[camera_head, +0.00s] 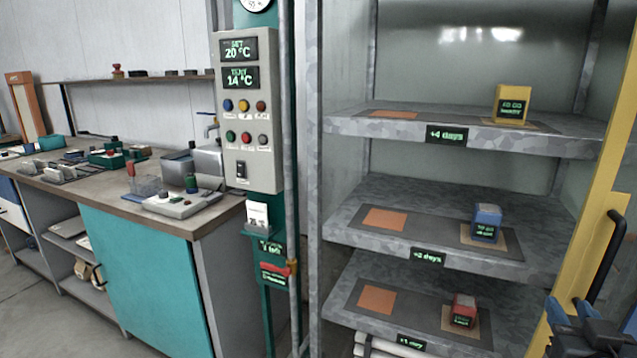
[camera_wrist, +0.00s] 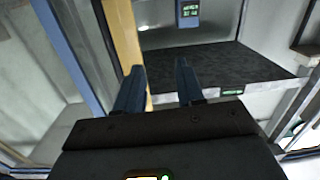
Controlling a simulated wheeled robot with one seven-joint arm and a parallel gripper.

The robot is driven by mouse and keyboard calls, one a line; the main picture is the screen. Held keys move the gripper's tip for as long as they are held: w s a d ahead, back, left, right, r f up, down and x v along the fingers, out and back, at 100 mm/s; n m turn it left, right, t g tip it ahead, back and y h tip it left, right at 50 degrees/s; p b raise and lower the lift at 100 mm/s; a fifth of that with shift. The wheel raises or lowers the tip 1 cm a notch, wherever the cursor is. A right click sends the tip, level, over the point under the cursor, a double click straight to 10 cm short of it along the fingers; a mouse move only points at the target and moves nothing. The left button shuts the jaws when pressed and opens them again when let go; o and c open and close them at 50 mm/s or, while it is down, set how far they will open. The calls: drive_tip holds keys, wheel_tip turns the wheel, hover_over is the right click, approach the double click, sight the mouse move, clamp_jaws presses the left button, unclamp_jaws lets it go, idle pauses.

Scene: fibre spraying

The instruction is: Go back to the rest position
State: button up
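My gripper (camera_wrist: 158,88) shows in the wrist view with its two dark blue fingers apart and nothing between them. In the head view part of my arm shows at the lower right corner, beside the yellow door frame (camera_head: 590,210). A yellow block (camera_head: 513,104), a blue block (camera_head: 487,222) and a red block (camera_head: 463,310) stand on three shelves of the cabinet, each right of an orange square.
The metal cabinet's upper shelf (camera_head: 350,122) is labelled +4 days. A black door handle (camera_head: 603,262) sticks out on the yellow frame. A control panel (camera_head: 247,110) stands left of the cabinet. A workbench (camera_head: 160,215) with tools is further left. Grey floor shows at the lower left.

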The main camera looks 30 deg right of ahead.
drive_tip(key=s+a+f+n+t+y, duration=0.2)
drive_tip(key=a+f+n+y, duration=0.15)
drive_tip(key=a, duration=0.65)
drive_tip(key=s+a+f+n+t+y, duration=0.25)
drive_tip(key=a+y, duration=0.25)
drive_tip(key=a, duration=0.5)
drive_tip(key=s+a+n+y, duration=0.3)
drive_tip(key=s+a+y, duration=0.2)
drive_tip(key=s+a, duration=0.5)
drive_tip(key=shift+s+a+r+n, duration=0.2)
drive_tip(key=shift+a+r+n, duration=0.15)
drive_tip(key=shift+a, duration=0.4)
drive_tip(key=shift+d+g, duration=0.1)
drive_tip(key=shift+g, duration=0.15)
